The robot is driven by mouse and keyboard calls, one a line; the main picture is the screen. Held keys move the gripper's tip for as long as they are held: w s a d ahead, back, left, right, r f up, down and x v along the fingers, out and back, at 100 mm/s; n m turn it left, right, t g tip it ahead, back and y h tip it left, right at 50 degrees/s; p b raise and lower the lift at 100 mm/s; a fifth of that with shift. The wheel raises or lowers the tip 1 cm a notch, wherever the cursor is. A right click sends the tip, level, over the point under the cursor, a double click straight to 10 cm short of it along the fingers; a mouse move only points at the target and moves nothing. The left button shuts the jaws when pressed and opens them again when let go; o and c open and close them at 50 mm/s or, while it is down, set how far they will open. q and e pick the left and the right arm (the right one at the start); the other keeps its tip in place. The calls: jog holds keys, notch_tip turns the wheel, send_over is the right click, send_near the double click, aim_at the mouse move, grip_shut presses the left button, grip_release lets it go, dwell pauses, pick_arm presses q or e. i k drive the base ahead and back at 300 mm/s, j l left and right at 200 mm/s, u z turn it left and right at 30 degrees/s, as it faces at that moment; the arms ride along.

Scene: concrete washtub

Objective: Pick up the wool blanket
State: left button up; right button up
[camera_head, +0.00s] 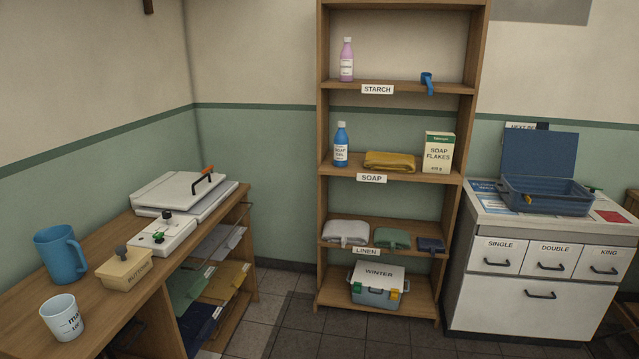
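No folded cloth in view carries a label reading wool blanket, so I cannot tell which one it is. A mustard-yellow folded cloth (390,161) lies on the shelf marked SOAP. On the LINEN shelf lie a light grey folded cloth (345,233), a green one (392,238) and a small navy one (430,244). A grey box marked WINTER (377,285) stands shut on the bottom shelf; its contents are hidden. Neither of my grippers is in view.
A wooden bench (95,284) on the left bears a blue jug (58,255), a white cup (62,318) and a white press (180,192). A white drawer cabinet (530,300) with an open blue case (545,195) stands right. Tiled floor before the shelves is clear.

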aim_at(386, 162)
jog(key=i, duration=1.95)
